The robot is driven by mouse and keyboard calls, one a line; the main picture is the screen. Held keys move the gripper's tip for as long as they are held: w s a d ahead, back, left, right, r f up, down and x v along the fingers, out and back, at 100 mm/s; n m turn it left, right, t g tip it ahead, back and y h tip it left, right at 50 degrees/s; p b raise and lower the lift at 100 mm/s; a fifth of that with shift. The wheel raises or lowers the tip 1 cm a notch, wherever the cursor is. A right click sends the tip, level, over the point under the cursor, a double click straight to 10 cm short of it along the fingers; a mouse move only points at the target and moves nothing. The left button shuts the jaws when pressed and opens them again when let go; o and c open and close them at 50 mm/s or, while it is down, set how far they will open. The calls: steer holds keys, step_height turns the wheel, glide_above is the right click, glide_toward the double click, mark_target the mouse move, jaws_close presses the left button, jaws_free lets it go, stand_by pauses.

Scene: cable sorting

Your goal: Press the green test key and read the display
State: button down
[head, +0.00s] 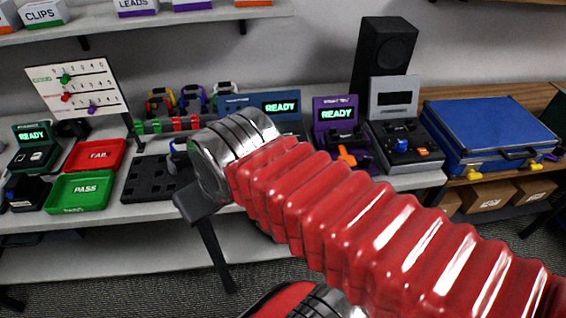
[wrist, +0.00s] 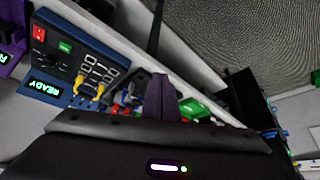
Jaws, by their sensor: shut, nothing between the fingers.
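In the wrist view a blue tester (wrist: 98,48) lies at the upper left, with a green key (wrist: 65,47), a red key (wrist: 39,34) and a lit display (wrist: 45,88) that reads READY. Two yellow plugs or clips sit on its panel. In the head view this tester's display (head: 280,107) also reads READY; my arm hides its lower part and keys. My gripper (wrist: 161,88) is shut and empty, apart from the green key, which lies to its upper left in the wrist view. The fingertips are hidden in the head view.
A purple tester (head: 335,113) reading READY and a grey device (head: 395,98) with a blank display stand right of the blue one. A blue case (head: 485,125) is farther right. Red FAIL (head: 97,154) and green PASS (head: 80,190) trays and a black tray (head: 150,178) lie left.

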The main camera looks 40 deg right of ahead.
steer(key=shift+w, duration=0.1)
steer(key=w+d+f+m+t, duration=0.1)
steer(key=w+d+m, duration=0.1)
steer(key=d+m, duration=0.6)
steer(key=w+d+f+m+t, duration=0.1)
steer(key=w+d+m, duration=0.2)
steer(key=d+m, duration=0.6)
steer(key=w+d+f+m+t+y, duration=0.1)
steer(key=w+d+m, duration=0.2)
steer(key=d+m, duration=0.5)
steer(key=shift+w+d+m+t, duration=0.15)
steer(key=shift+d+m+t, duration=0.15)
steer(key=shift+d, duration=0.9)
steer(key=shift+f, duration=0.2)
steer(key=shift+f, duration=4.25)
steer(key=shift+f, duration=0.1)
steer(key=shift+w+f, duration=0.1)
steer(key=shift+f, duration=0.2)
